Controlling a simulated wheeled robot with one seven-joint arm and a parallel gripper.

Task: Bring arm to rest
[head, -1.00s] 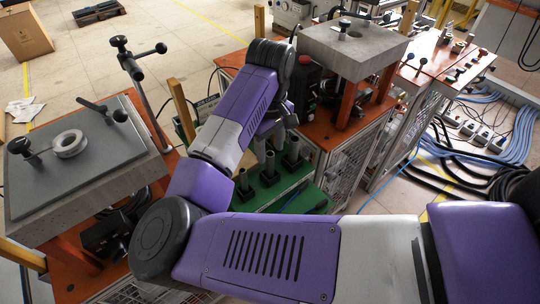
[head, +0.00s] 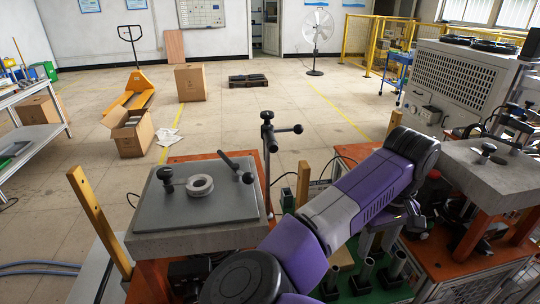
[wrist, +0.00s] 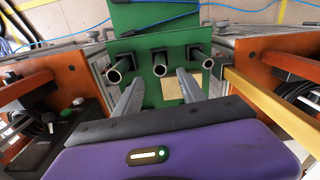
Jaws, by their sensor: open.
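My purple and grey arm (head: 365,190) reaches up from the bottom middle of the head view and bends down at its far end. My gripper (wrist: 160,77) is open and empty in the wrist view, its two grey fingers apart. In the head view, the tubes (head: 362,274) stand below the gripper, which is partly hidden by the arm.
Left of the arm is a grey plate fixture (head: 215,208) with a metal ring (head: 199,185) and a clamp post (head: 268,135). A concrete-like block on orange legs (head: 490,180) stands at right. A yellow bar (wrist: 270,103) lies close to my wrist. Open floor stretches behind.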

